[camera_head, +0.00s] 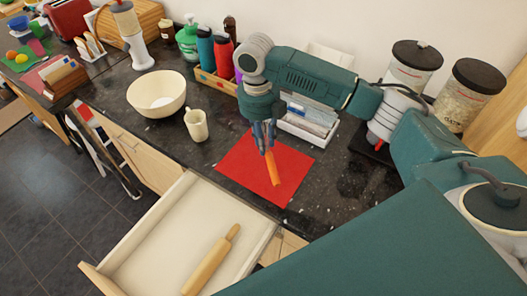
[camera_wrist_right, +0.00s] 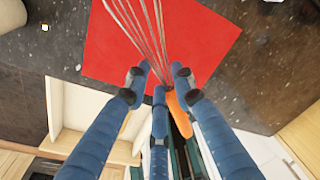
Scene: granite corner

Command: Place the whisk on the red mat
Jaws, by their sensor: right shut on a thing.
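The whisk has an orange handle (camera_head: 273,170), and its thin metal wires (camera_wrist_right: 146,30) show in the right wrist view. My right gripper (camera_head: 264,149) has blue fingers shut on the whisk. In the right wrist view the fingers (camera_wrist_right: 158,85) close around it where the wires meet the handle. The red mat (camera_head: 240,165) lies flat on the dark counter. The gripper and whisk are over the mat in the head view. I cannot tell whether the whisk touches the mat. The wires are hidden in the head view. My left gripper is not in view.
An open drawer (camera_head: 135,240) holding a rolling pin (camera_head: 208,264) juts out in front of the mat. A cream bowl (camera_head: 157,93) and a mug (camera_head: 196,125) stand left of the mat. A white tray (camera_head: 308,117) is behind it, with jars (camera_head: 411,68) farther right.

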